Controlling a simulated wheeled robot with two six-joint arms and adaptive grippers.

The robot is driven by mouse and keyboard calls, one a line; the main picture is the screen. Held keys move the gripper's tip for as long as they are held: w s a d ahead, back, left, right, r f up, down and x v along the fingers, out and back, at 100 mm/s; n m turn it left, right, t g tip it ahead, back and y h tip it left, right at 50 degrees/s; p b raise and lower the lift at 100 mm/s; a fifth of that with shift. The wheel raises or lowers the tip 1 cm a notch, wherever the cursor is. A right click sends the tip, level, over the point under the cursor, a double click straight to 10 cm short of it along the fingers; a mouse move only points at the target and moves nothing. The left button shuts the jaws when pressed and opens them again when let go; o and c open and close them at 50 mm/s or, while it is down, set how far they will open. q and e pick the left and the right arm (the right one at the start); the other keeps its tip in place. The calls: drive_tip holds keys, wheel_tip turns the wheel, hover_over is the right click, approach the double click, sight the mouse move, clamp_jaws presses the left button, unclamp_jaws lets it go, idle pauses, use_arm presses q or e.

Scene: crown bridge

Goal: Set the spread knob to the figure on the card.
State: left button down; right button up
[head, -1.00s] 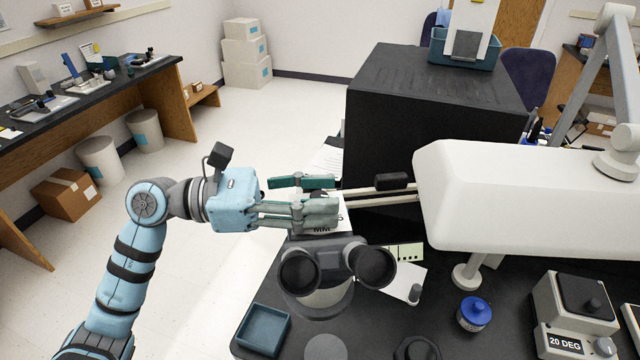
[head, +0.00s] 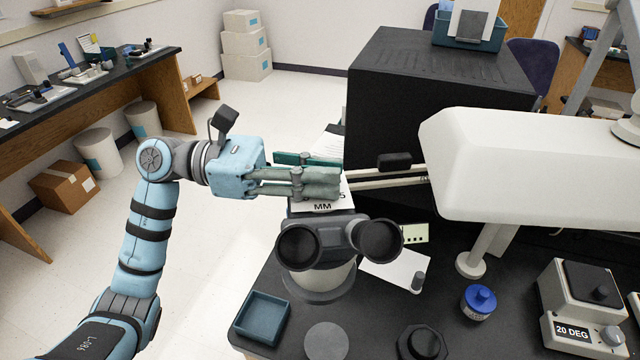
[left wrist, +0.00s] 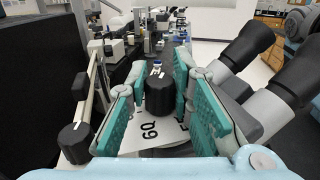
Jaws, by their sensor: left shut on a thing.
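My left gripper (head: 325,172) reaches in from the left over the microscope head, behind its two dark eyepieces (head: 376,240). In the left wrist view its teal fingers (left wrist: 165,100) stand either side of a dark round knob (left wrist: 160,97) with a pale mark on top, and are shut on it. The fingers hide this knob in the head view. Below them is a white plate (head: 322,205) with black print; "5" and "MM" show, the rest is covered. A small pale card (head: 415,233) lies behind the right eyepiece; its marks are too small to read. My right gripper is out of view.
A black cabinet (head: 430,100) stands behind, and a big white housing (head: 530,165) overhangs the right. A second dark knob (left wrist: 75,142) sits left in the wrist view. A blue tray (head: 262,317), blue-capped jar (head: 480,302) and "20 DEG" box (head: 575,325) stand on the bench.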

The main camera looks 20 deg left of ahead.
use_arm(q)
drive_tip(key=shift+r, duration=0.1)
drive_tip(key=c, duration=1.4)
unclamp_jaws()
drive_tip(key=s+a, duration=0.1)
drive_tip(key=a, duration=1.1)
drive_tip(key=shift+s+d, duration=0.1)
